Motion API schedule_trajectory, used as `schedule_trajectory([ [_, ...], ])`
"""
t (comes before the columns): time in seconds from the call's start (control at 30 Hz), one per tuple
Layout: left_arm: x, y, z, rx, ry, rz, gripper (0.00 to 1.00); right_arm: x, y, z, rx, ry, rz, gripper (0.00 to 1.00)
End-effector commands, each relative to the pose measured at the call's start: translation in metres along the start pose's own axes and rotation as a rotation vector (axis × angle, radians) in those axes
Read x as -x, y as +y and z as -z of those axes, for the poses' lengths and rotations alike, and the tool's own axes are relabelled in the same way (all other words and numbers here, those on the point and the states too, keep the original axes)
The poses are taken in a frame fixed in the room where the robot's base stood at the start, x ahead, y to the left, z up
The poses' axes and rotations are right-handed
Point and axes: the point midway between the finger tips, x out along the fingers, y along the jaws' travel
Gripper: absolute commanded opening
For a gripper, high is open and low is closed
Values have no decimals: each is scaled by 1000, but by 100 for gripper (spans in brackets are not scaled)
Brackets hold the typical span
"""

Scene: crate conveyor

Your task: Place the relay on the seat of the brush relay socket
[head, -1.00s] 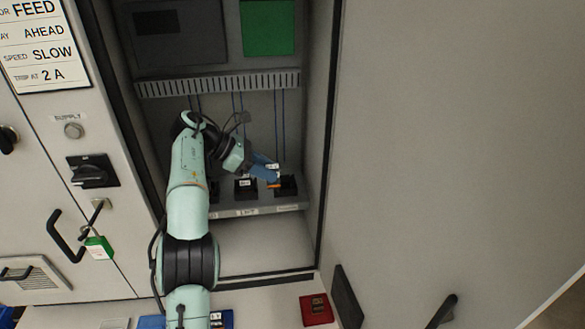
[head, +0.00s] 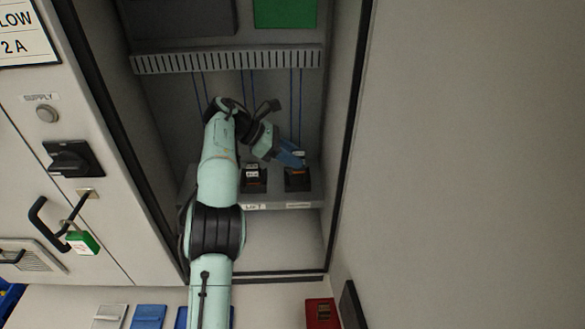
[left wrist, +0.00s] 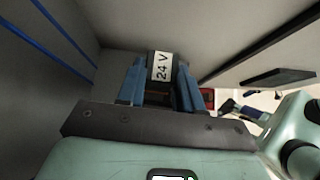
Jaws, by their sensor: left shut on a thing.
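My left gripper (head: 297,160) has blue fingers and is shut on the relay, at the right-hand socket on the cabinet shelf. The relay (left wrist: 162,68) shows between the fingers in the left wrist view, a dark block with a white "24 V" label. The right-hand socket (head: 298,184) is black; the writing on the shelf edge below it is too small to read. In the head view the fingers cover most of the relay, and I cannot tell whether it rests on the seat. My right gripper is not visible.
A second black socket (head: 254,184) with a white-labelled block stands close on the left. A slotted duct (head: 230,61) and blue wires are behind. The cabinet wall is close on the right. A red tray (head: 321,313) and blue tray (head: 149,316) lie below.

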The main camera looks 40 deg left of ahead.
Motion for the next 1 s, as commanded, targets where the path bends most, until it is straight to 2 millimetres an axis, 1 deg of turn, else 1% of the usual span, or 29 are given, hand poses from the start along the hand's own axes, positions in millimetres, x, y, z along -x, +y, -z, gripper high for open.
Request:
schedule_trajectory([
  [0.23,-21,-1,26,2,0,3,0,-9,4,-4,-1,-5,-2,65],
  [0.43,-22,0,27,0,0,2,0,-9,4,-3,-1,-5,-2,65],
  [0.47,-22,0,27,0,0,2,39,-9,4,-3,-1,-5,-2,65],
  [0.5,-21,0,27,0,0,2,52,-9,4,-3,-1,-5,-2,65],
  [0.53,-21,0,27,0,0,2,61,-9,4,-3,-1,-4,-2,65],
  [0.57,-21,0,27,0,0,2,65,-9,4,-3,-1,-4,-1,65],
  [0.87,-19,0,27,0,0,0,65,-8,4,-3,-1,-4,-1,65],
  [0.97,-11,1,27,0,0,-3,65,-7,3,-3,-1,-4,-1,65],
  [1.0,-5,1,26,0,0,-3,65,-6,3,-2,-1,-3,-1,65],
])
